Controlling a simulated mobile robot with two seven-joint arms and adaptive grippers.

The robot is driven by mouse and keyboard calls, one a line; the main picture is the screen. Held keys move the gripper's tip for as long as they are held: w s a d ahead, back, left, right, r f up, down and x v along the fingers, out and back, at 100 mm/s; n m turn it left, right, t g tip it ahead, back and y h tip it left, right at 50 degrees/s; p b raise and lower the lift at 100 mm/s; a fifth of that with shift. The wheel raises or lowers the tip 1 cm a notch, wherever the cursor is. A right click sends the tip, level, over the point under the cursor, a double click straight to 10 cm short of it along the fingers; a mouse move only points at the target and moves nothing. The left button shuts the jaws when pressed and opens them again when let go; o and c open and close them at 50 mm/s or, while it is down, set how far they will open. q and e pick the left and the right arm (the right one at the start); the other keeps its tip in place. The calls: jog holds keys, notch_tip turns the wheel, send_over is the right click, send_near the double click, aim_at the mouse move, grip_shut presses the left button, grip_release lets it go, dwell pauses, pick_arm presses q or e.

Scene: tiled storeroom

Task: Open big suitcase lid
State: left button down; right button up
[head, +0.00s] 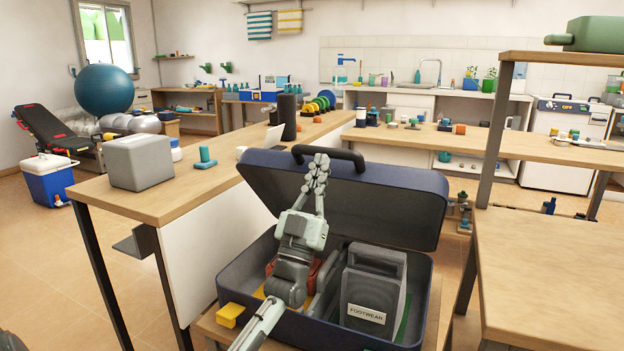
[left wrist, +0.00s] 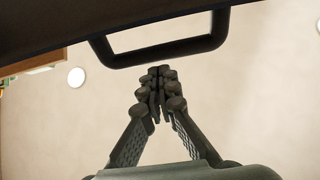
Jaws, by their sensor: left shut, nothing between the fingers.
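The big suitcase is dark blue and its lid (head: 395,195) stands raised, tilted over the open base (head: 232,275). A black handle (head: 350,155) sits on the lid's upper edge, and it also shows in the left wrist view (left wrist: 160,55). Inside the base are a grey box labelled FOOTWEAR (head: 372,285), something red and something yellow, partly hidden by my arm. My left gripper (head: 319,165) is shut and empty, pointing up in front of the lid's inner side by the handle. In the left wrist view its fingertips (left wrist: 160,72) lie just below the handle; contact is unclear. My right gripper is out of view.
A wooden counter (head: 210,195) with a grey box (head: 139,162) stands to the left. A wooden shelf unit (head: 550,260) stands close on the right. A long table (head: 450,140) with small items is behind the lid.

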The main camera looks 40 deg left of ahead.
pick_arm(q)
jog(key=shift+w, duration=0.3)
